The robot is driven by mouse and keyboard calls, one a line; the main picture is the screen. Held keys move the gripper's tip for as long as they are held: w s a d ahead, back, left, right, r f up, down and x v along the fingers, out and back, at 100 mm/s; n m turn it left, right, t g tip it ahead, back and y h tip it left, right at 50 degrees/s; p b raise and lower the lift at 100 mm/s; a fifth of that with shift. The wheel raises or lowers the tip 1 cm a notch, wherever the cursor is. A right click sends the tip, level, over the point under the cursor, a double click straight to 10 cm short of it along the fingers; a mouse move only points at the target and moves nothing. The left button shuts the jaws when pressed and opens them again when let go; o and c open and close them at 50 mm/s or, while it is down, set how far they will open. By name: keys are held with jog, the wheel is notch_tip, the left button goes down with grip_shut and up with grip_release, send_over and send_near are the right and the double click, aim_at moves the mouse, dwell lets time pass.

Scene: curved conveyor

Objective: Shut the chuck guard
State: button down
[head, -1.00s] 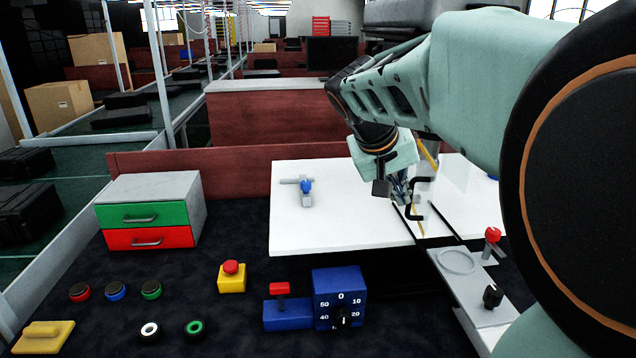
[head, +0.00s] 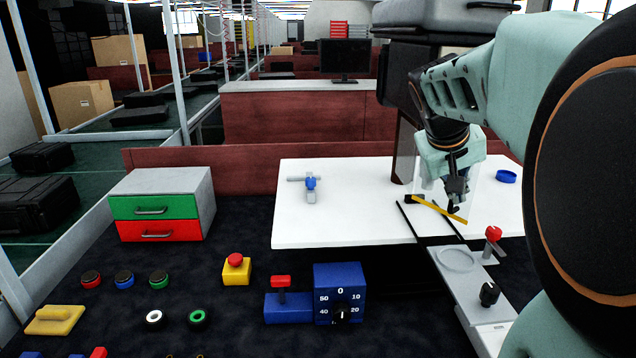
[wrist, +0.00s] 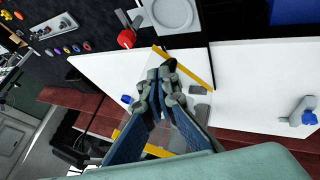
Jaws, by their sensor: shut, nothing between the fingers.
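The chuck guard appears as a clear panel with a yellow bar (head: 440,209) along its lower edge, over the white table in the head view. The bar also shows slanting in the wrist view (wrist: 190,66). My gripper (head: 455,203) points down at the panel, close to the bar; its fingers are shut and empty. In the wrist view the closed fingertips (wrist: 168,68) are beside the bar; I cannot tell whether they touch it. A black piece (head: 413,199) sits at the bar's left end. My gripper partly hides the panel, and the chuck cannot be made out.
A red-knobbed lever (head: 493,235) and a grey plate (head: 470,285) stand in front of the table. A blue ring (head: 506,176) lies at right, a blue-topped fixture (head: 310,186) at left. The white table (head: 360,220) is clear between fixture and guard.

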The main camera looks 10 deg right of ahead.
jog(key=w+d+n+t+y+p, duration=0.2)
jog(key=w+d+n+p, duration=0.3)
jog(key=d, duration=0.7)
jog(key=shift+w+n+y, duration=0.3)
jog(key=shift+w, duration=0.65)
jog(key=shift+w+d+t, duration=0.15)
jog(key=shift+w+t, duration=0.15)
